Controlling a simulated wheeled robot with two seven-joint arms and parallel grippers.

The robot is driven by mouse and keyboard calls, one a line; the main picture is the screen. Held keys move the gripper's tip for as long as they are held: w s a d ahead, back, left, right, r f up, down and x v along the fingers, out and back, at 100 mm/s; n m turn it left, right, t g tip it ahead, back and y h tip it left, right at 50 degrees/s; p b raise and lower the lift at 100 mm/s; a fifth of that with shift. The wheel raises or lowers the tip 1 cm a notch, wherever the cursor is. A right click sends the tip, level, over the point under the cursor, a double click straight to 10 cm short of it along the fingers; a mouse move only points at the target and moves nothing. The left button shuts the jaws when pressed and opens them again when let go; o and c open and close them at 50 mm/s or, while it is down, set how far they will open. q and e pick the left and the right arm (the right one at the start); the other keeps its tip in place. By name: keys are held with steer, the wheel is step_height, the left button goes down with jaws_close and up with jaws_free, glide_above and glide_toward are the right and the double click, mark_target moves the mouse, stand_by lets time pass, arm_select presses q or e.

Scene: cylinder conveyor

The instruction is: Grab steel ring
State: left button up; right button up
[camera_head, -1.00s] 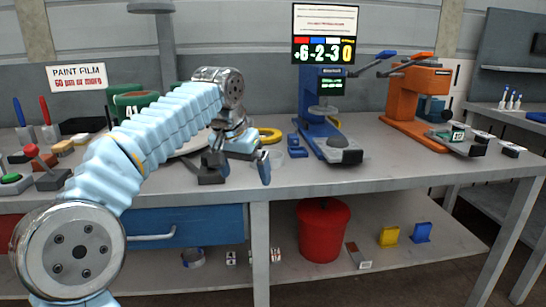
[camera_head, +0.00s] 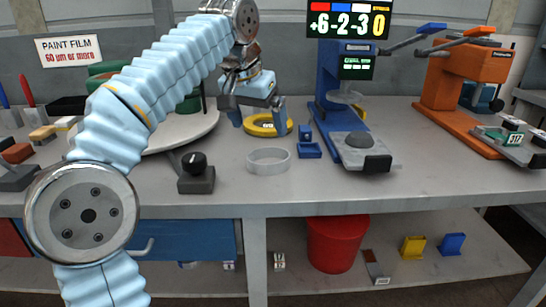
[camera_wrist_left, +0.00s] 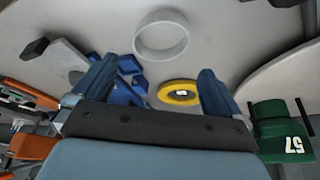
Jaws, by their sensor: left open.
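A steel-grey ring (camera_head: 268,161) lies flat on the bench, in front of a yellow ring (camera_head: 267,126). In the left wrist view the steel ring (camera_wrist_left: 161,35) is near the top middle, beyond the fingertips, with bare bench inside it. My left gripper (camera_head: 258,116) is open above the bench, behind the steel ring and over the yellow ring. In the wrist view its blue fingers (camera_wrist_left: 152,82) stand wide apart with nothing held, and the yellow ring (camera_wrist_left: 180,93) shows between them. My right gripper is not in view.
A black-knobbed block (camera_head: 196,174) stands left of the steel ring and small blue blocks (camera_head: 308,147) stand right of it. A blue press (camera_head: 330,100) and an orange press (camera_head: 453,85) stand farther right. Bare bench lies in front of the ring.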

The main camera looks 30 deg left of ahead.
mark_target(268, 152)
arm_select(q)
steer(key=x, duration=1)
steer(key=shift+w+f, duration=0.25)
steer(key=shift+w, duration=0.15)
steer(key=shift+c, duration=0.5)
steer(key=c, duration=0.7)
steer(key=shift+r, duration=0.1)
